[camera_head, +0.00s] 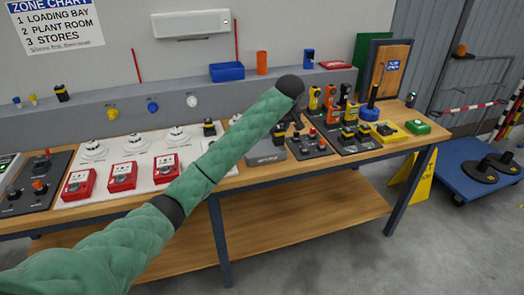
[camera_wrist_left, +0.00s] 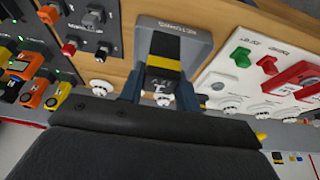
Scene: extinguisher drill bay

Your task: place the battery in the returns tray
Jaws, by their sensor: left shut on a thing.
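The returns tray is a small grey tray (camera_head: 266,157) with lettering on its front edge, on the workbench in the head view. It also shows in the left wrist view, where its grey rim (camera_wrist_left: 200,45) lies beyond my fingers. My left gripper (camera_wrist_left: 162,98) is shut on the battery (camera_wrist_left: 164,74), a black block with a yellow band. The battery overlaps the tray in that view; I cannot tell whether it touches it. In the head view my green-sleeved left arm reaches across the bench, and its dark wrist mostly hides the gripper. My right gripper is out of view.
A dark switch board (camera_head: 309,147) stands right of the tray, with orange and yellow handsets (camera_head: 331,112) beyond. A white panel (camera_head: 141,180) with red call points lies left. A blue bin (camera_head: 227,72) sits on the back ledge. A blue trolley (camera_head: 462,170) stands on the floor at right.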

